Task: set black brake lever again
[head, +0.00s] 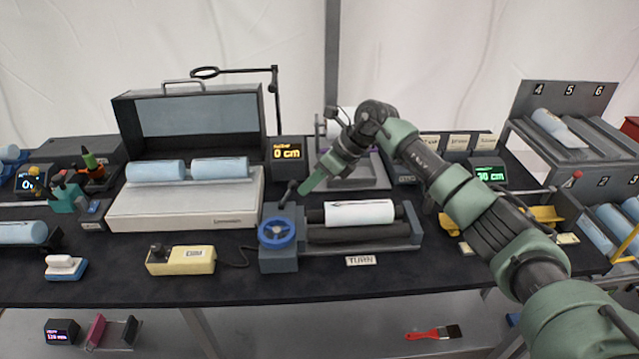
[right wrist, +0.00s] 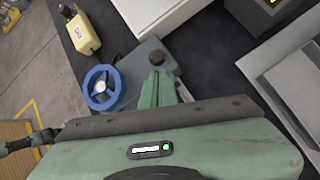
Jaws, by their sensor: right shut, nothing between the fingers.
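The black brake lever (head: 287,194) stands on the grey end block of the roller unit (head: 285,262), above the blue handwheel (head: 277,232). It leans slightly, with a dark round knob on top. My right gripper (head: 305,189) is shut and empty, its green fingertips just right of the lever. In the right wrist view the lever's knob (right wrist: 155,60) shows just beyond the shut fingertips (right wrist: 156,75), with the blue handwheel (right wrist: 101,87) to the left. I cannot tell whether the fingers touch the lever. My left gripper is not in view.
A white roll (head: 359,212) lies on the unit's dark rollers. A cream control box (head: 181,260) on a cable stands to the left. Behind are a large open case (head: 185,205) and a display (head: 287,152) reading 0 cm.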

